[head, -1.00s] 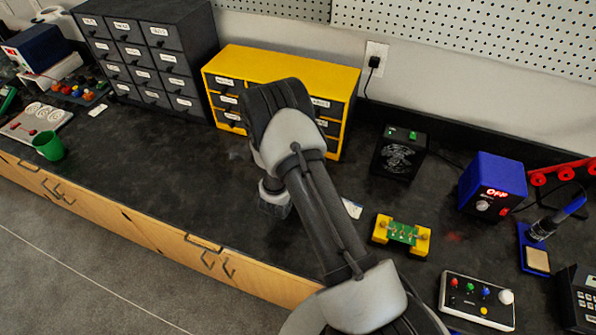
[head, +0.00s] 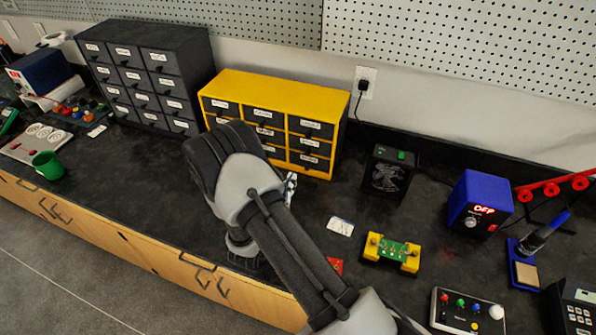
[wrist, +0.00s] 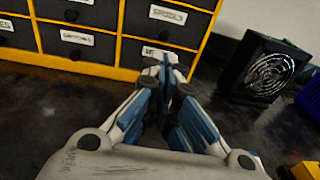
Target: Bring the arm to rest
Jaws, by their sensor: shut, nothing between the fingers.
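My gripper (wrist: 165,75) shows in the wrist view with its fingers together and nothing between them. It is above the dark bench top, in front of the yellow drawer cabinet (wrist: 103,75). In the head view my arm reaches over the bench, and the gripper is mostly hidden behind it; a bit of it (head: 290,185) shows beside the arm near the cabinet's lower drawers. I cannot tell its exact distance from the cabinet.
A fan box (head: 387,170), a green board in a yellow holder (head: 392,252), a blue soldering station (head: 480,205) and a control box (head: 467,312) stand to the right. A dark drawer cabinet (head: 145,78) and a green cup (head: 47,165) are left.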

